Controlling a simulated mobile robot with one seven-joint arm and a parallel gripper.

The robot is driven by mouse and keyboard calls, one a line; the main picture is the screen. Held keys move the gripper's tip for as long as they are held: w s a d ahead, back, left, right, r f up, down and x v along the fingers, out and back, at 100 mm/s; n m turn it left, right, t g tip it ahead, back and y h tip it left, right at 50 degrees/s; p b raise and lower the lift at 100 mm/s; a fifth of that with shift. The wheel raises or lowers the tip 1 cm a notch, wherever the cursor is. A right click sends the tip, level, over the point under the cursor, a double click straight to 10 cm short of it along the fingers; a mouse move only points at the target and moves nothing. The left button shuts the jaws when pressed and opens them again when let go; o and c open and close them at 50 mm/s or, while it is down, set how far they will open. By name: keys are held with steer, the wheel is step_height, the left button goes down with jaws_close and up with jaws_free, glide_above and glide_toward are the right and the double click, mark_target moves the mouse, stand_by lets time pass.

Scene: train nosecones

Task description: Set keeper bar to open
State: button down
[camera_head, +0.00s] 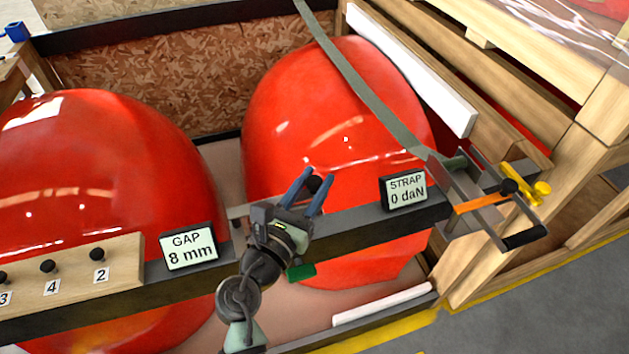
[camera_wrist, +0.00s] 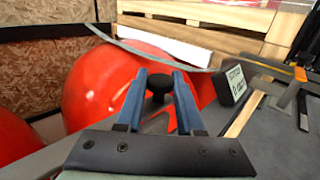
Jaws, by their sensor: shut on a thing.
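My gripper (camera_head: 318,174) is over the dark beam in front of the right red nosecone, its two blue fingers pointing away from the head camera. Between the fingers is a black knob (camera_head: 315,185), also visible in the wrist view (camera_wrist: 160,84) between the fingers (camera_wrist: 159,74). The gripper is shut on this knob; what the knob is fixed to is mostly hidden. A short pale bar (camera_head: 239,211) shows just left of the gripper. I cannot tell for sure which part is the keeper bar. An orange bar (camera_head: 482,203) lies across the strap ratchet at the right.
Two big red nosecones (camera_head: 90,160) (camera_head: 300,110) fill the crate. A grey strap (camera_head: 350,75) crosses the right one to the metal ratchet (camera_head: 455,190). Displays read GAP 8 mm (camera_head: 190,250) and STRAP 0 daN (camera_head: 405,190). A wooden peg board (camera_head: 75,275) is at left.

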steer(key=shift+w+a+n+t+y+p, duration=0.4)
steer(key=shift+w+n+y+p, duration=0.35)
steer(key=shift+y, duration=0.25)
steer(key=shift+w+a+n+t+y+p, duration=0.3)
steer(key=shift+w+a+n+y+p, duration=0.15)
steer(key=shift+w+n+y+p, duration=0.4)
steer(key=c, duration=0.5)
jaws_free()
steer(key=shift+s, duration=0.1)
steer(key=b+v, duration=0.1)
steer(key=v, duration=1.1)
steer(key=shift+s+r, duration=0.1)
steer(key=shift+s, duration=0.3)
